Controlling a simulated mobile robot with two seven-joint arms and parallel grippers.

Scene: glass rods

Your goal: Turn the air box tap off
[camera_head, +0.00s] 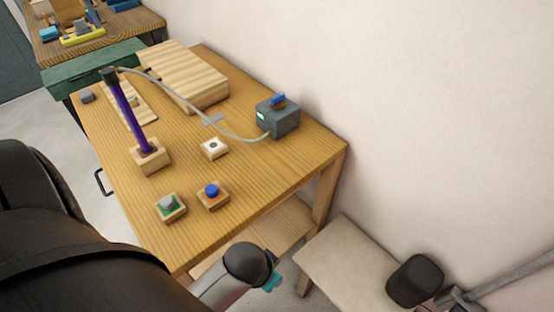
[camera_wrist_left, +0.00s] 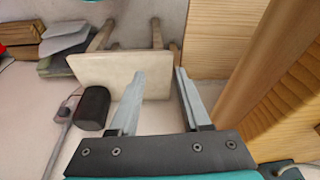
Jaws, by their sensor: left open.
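The air box (camera_head: 277,120) is a grey-blue box at the right rear of the wooden table in the head view, near the wall. Its blue tap (camera_head: 278,99) sits on top, and a small green panel (camera_head: 261,115) shows on its side. A pale hose (camera_head: 215,125) runs from the box to the black top of an upright purple rod (camera_head: 128,115). My left gripper (camera_wrist_left: 160,75) is open and empty in the left wrist view, beside the table and away from the air box. In the head view its fingers are hidden behind my wrist. My right gripper is out of view.
The table (camera_head: 240,195) carries blocks with a blue button (camera_head: 211,190), a grey button (camera_head: 168,203) and a white top (camera_head: 213,147). A wooden slab (camera_head: 185,75) lies behind. A pale stool (camera_head: 350,260) and a black object (camera_head: 415,280) stand right of the table. The table's front right is clear.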

